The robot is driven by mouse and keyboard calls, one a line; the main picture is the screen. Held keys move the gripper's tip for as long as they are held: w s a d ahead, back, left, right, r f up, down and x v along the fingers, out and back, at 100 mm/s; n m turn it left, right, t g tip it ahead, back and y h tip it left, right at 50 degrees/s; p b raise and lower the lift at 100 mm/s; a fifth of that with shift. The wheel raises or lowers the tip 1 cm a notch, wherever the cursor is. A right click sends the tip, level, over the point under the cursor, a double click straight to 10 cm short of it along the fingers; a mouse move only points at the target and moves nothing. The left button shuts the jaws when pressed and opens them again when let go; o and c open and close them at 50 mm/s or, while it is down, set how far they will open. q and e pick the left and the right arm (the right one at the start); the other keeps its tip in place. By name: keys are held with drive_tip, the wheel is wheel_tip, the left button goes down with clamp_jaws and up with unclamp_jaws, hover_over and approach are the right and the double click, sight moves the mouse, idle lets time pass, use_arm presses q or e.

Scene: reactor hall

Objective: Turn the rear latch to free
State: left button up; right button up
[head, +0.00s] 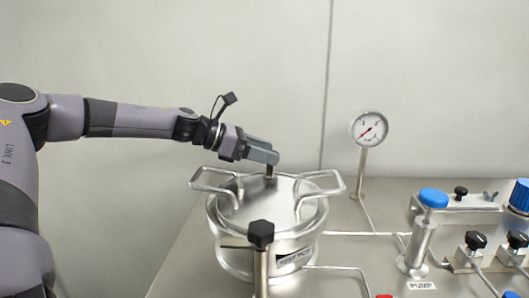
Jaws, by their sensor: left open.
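The steel test pot (232,257) stands on the bench with its lid (252,207) on and a wire handle at each side. A black-knobbed latch (261,234) stands upright at its front. At the rear rim, a short dark post (270,173) shows just under my left fingertips; it looks like the rear latch, its top hidden by the fingers. My left gripper (264,151) reaches in from the left, open, with its fingers at that post's top. I cannot tell whether they touch it. My right gripper is out of view.
A pressure gauge (370,128) stands on a stem right of the pot. A blue-topped pump (416,246), pipes and several black-knobbed valves (474,250) fill the bench's right side. The wall (180,60) behind is plain. The space above the pot's right side is clear.

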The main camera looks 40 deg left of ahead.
use_arm(q)
drive_tip(key=shift+w, duration=0.1)
drive_tip(key=c, duration=1.1)
drive_tip(key=shift+d, duration=0.1)
